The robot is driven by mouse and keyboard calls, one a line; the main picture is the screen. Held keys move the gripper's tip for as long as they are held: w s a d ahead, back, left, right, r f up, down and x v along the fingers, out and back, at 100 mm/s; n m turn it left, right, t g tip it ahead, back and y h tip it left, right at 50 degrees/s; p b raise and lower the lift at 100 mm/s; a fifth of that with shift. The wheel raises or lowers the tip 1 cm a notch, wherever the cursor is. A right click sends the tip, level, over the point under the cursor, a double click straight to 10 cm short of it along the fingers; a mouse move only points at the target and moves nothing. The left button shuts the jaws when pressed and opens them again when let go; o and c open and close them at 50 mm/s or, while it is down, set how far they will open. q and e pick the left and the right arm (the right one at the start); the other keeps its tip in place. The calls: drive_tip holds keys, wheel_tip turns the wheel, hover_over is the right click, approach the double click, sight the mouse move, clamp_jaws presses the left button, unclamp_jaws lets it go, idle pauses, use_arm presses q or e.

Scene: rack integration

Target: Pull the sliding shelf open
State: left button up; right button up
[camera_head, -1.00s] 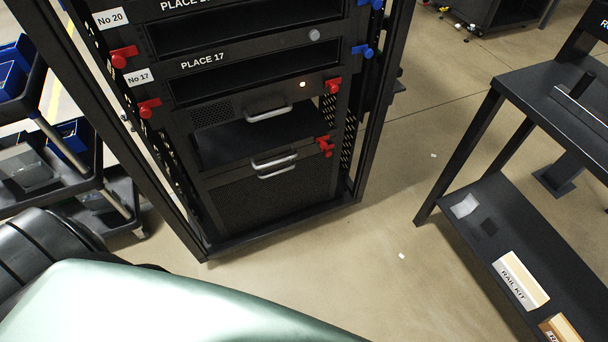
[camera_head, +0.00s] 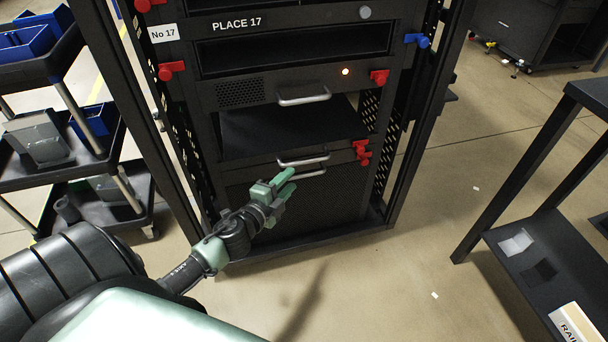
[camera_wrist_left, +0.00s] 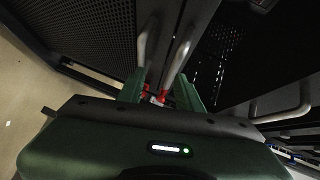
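The black rack holds a sliding shelf (camera_head: 245,168) low down, with a thin front edge and a silver handle (camera_head: 303,160). A second silver handle (camera_head: 307,174) sits just below it on the perforated bottom panel (camera_head: 330,200). My left gripper (camera_head: 293,179) is in front of these two handles, with its green fingers pointing at the rack. In the left wrist view the fingers (camera_wrist_left: 162,88) are apart, and two silver handles (camera_wrist_left: 178,55) show just ahead of and between them. Contact cannot be told. My right gripper is not in view.
A unit with an upper silver handle (camera_head: 304,96) and an orange light is above the shelf opening. Red latches (camera_head: 362,152) sit on the rack posts. A cart with blue bins (camera_head: 95,120) stands left, a black table (camera_head: 550,260) right.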

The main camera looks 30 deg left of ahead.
sight(304, 162)
use_arm(q)
drive_tip(key=shift+m+t, duration=0.3)
drive_tip(key=w, duration=0.8)
drive_tip(key=shift+w+a+r+b, duration=0.1)
drive_tip(key=shift+r+b, duration=0.3)
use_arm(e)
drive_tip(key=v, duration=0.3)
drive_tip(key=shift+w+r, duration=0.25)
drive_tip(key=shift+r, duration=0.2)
use_arm(q)
clamp_jaws()
